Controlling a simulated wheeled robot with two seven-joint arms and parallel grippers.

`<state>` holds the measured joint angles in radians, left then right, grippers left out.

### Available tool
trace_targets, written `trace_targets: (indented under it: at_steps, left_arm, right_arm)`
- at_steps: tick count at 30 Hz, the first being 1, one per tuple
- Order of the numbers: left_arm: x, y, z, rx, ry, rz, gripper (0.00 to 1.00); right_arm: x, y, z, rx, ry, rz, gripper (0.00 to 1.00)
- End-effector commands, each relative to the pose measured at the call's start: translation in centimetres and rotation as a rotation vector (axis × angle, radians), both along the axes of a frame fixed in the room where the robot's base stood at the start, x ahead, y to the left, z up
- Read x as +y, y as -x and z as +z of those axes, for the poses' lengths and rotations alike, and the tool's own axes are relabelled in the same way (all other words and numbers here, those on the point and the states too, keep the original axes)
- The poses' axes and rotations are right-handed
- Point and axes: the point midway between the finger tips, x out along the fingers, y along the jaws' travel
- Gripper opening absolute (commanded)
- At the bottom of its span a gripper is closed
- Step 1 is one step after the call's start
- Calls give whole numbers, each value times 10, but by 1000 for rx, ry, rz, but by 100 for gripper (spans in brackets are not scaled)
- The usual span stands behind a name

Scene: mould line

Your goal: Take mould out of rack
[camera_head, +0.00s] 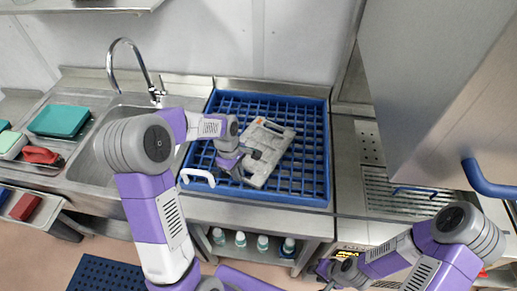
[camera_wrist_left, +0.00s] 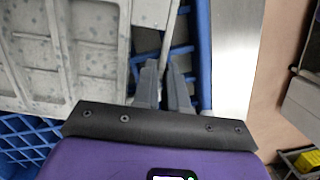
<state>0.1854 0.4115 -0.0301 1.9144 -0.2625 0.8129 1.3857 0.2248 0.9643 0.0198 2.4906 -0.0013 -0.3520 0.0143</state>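The mould (camera_head: 270,150) is a pale grey speckled slab with a slot near its far end. It rests tilted in the blue grid rack (camera_head: 325,180). My left gripper (camera_head: 253,154) is at the mould's left edge. In the left wrist view the mould (camera_wrist_left: 60,50) fills the upper left, and my left gripper's fingers (camera_wrist_left: 164,72) are close together with a thin grey bar of it between them. The exact contact is partly hidden. My right gripper (camera_head: 328,270) is low in the head view, away from the rack, too small to read.
A sink with a tap (camera_head: 125,45) is left of the rack, with a green box (camera_head: 60,121) beyond. A white curved handle (camera_head: 197,178) is at the rack's near left. Several bottles stand on the shelf below. A large grey hood (camera_head: 425,80) is at the right.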

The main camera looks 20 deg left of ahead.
Motion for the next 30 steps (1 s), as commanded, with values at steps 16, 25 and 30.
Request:
trace_targets:
  at_steps: [16,25,30]
  left_arm:
    - [0,-1,2,-3,-1,0,0]
    - [1,-2,30,-7,-2,0,0]
    - [0,-2,74,-10,-1,1,0]
  right_arm:
    - [0,0,0,0,0,0,36]
    - [0,0,5,0,0,0,36]
    - [0,0,12,0,0,0,36]
